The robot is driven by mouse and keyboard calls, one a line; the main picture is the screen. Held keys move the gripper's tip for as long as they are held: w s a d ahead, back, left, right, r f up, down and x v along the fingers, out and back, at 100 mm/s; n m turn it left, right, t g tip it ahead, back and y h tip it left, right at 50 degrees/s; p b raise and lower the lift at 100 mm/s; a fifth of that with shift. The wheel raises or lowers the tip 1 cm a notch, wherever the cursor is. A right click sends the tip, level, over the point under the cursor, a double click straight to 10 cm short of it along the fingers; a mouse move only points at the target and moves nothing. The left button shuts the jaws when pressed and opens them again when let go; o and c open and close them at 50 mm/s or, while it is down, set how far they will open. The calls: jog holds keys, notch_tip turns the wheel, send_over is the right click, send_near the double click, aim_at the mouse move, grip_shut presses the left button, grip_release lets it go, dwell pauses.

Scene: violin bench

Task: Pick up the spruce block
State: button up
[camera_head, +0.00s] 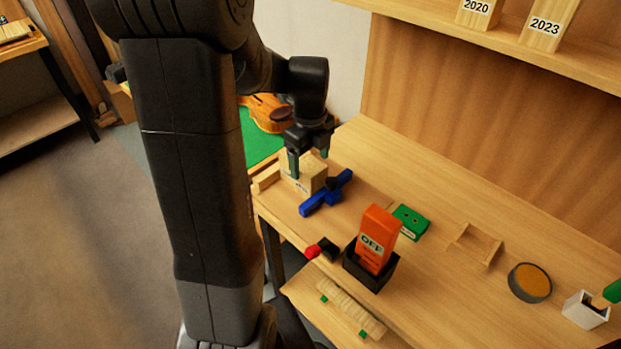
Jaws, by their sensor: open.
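A pale wood block with a small label on its front, which looks like the spruce block (316,176), sits at the far left end of the workbench. My gripper (308,165) points down over it with its fingers apart. One finger overlaps the block's near left side in the picture, and the other shows near its far edge. I cannot tell whether either finger touches the block. The gripper and fingers hide part of its top.
A blue clamp-like tool (320,197) lies close in front of the block. A wooden cradle (266,178) is at its left. An orange device marked OFF (377,238) stands in a black holder, near a green box (411,222). Labelled blocks (548,26) stand on the upper shelf.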

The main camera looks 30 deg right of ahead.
jog(key=f, duration=0.5)
jog(key=shift+s, duration=0.2)
jog(key=c, duration=1.1)
jog(key=shift+r, duration=5.05)
jog(key=shift+c, duration=0.2)
